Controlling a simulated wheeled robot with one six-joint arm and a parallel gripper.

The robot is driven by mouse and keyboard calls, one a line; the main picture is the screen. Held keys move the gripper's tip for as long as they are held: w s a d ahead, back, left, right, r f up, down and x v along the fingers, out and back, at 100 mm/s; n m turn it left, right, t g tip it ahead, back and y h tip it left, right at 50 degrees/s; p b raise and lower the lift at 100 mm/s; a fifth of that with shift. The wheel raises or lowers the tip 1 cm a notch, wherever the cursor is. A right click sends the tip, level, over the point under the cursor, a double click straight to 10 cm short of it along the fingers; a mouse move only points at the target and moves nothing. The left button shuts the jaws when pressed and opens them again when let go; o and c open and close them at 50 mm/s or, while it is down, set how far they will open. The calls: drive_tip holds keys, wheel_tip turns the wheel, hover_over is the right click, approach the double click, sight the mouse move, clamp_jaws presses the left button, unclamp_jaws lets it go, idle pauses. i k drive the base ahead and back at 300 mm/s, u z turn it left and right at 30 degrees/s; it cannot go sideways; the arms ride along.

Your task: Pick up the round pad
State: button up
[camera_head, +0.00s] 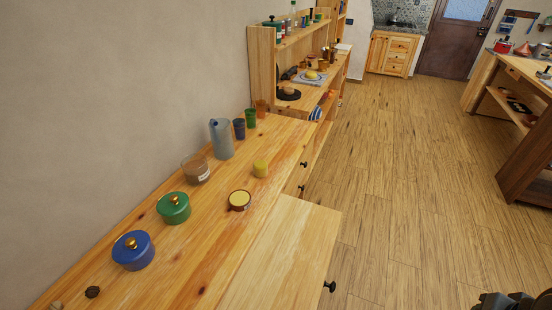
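I cannot tell for sure which thing is the round pad. A low round thing with a cream top and a brown rim (239,200) lies on the wooden counter (215,245), near its right edge. A flat black disc (289,93) lies farther back, on the wooden unit by the wall. A dark part of my gripper (512,301) shows at the bottom right corner, cut off by the frame. It is far from both round things, over the floor. Its fingertips are not clear.
The wooden floor (400,190) is clear.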

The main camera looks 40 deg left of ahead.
sight(260, 167)
drive_tip(key=i, duration=2.15)
drive_tip(key=u, duration=1.85)
drive_tip(key=i, duration=1.7)
drive_tip(key=u, duration=3.3)
